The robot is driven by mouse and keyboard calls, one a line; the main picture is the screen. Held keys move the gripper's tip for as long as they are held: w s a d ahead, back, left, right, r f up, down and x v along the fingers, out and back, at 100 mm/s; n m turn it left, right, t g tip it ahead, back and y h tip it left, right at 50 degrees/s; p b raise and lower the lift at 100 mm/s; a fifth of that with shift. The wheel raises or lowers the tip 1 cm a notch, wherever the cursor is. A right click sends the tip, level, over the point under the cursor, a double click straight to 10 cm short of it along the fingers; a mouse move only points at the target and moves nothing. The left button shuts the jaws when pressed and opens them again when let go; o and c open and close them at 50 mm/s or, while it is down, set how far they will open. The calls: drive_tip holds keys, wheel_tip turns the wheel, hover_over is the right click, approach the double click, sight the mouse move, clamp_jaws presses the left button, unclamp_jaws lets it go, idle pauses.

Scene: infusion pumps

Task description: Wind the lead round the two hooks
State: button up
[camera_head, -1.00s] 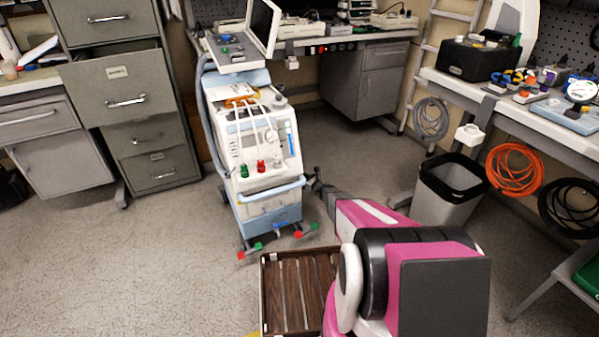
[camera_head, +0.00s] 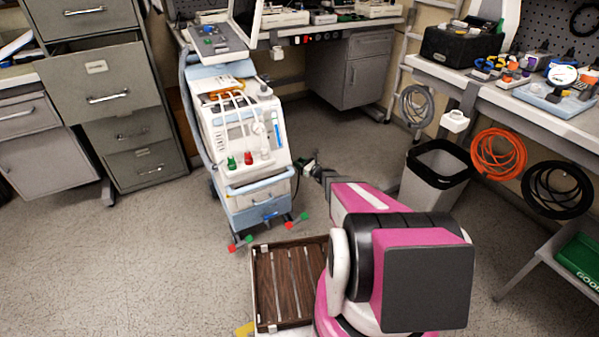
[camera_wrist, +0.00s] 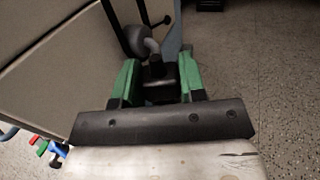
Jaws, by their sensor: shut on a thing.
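The white and blue pump cart (camera_head: 240,135) stands upright left of my arm in the head view. My gripper (camera_head: 309,167) is beside the cart's right side, at about the height of its lower front. In the wrist view my gripper (camera_wrist: 157,80) has its green fingers closed around a dark piece, which looks like part of the lead (camera_wrist: 157,66). I cannot tell whether the lead lies around either hook.
A slatted wooden tray (camera_head: 262,290) lies on the floor in front of the cart. A grey bin (camera_head: 430,185) stands to the right. Orange (camera_head: 498,155) and black (camera_head: 556,190) cable coils hang under the right bench. Floor left of the cart is clear.

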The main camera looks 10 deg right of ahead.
wheel_tip(320, 180, up, 31)
drive_tip(key=shift+w+a, duration=1.35)
drive_tip(key=shift+w, duration=2.75)
drive_tip(key=shift+w+a, duration=1.3)
drive_tip(key=shift+w, duration=2.75)
wheel_tip(320, 180, up, 19)
drive_tip(key=w, duration=0.2)
drive_tip(key=w+a, duration=0.3)
drive_tip(key=a, duration=0.5)
drive_tip(key=shift+w+f, duration=0.15)
drive_tip(key=shift+w, duration=0.25)
